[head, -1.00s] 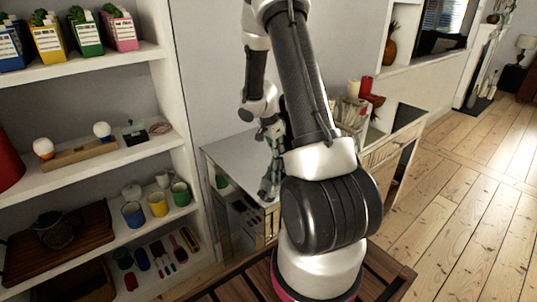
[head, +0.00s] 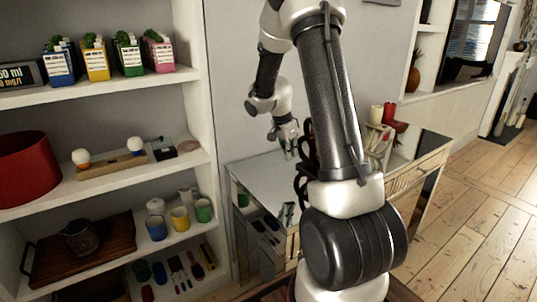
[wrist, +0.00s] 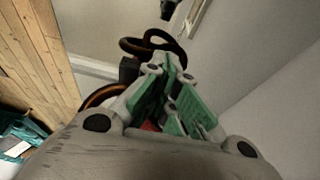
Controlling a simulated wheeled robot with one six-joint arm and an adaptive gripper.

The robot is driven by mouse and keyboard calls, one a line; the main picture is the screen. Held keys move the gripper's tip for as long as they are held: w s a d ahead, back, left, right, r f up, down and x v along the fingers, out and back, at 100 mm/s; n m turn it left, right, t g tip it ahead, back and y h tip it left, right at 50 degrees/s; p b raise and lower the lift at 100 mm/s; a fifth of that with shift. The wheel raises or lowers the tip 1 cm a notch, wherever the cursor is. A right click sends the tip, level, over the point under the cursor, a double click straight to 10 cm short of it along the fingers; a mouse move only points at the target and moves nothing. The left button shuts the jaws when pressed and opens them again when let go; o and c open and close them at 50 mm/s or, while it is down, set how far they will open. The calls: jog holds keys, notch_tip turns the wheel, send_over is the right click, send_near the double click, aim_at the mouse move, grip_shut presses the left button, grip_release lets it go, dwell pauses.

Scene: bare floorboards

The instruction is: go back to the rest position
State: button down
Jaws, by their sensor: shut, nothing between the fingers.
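My gripper (head: 290,150) hangs at the end of my folded arm in the head view, above the mirrored cabinet top. In the wrist view my gripper (wrist: 165,82) shows its green-padded fingers brought together, with nothing seen held between them. My upper arm stands in front of part of the cabinet and hides some of what is on it.
A mirrored cabinet (head: 262,172) stands ahead, with a dark curvy ornament (head: 301,182) and red candles (head: 389,112) on it. White shelves (head: 110,176) with cartons, cups and a red pot (head: 25,168) are at left. Open floorboards (head: 480,205) lie at right.

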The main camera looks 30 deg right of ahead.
jog(key=s+a+n+g+y, duration=0.1)
jog(key=s+a+n+g, duration=0.15)
jog(key=s+n, duration=0.55)
jog(key=s+a+r+n+t+y, duration=0.1)
jog(key=s+a+r+n+t, duration=0.2)
jog(key=s+a+r, duration=0.4)
jog(key=s+a+r+n+t+y, duration=0.1)
jog(key=s+a+r+n+t, duration=0.2)
jog(key=s+a+r+n, duration=0.3)
jog(key=s+a+r, duration=0.1)
jog(key=s+r, duration=0.4)
jog(key=r, duration=0.1)
jog(key=shift+s+n+t, duration=0.3)
jog(key=shift+s+t, duration=0.05)
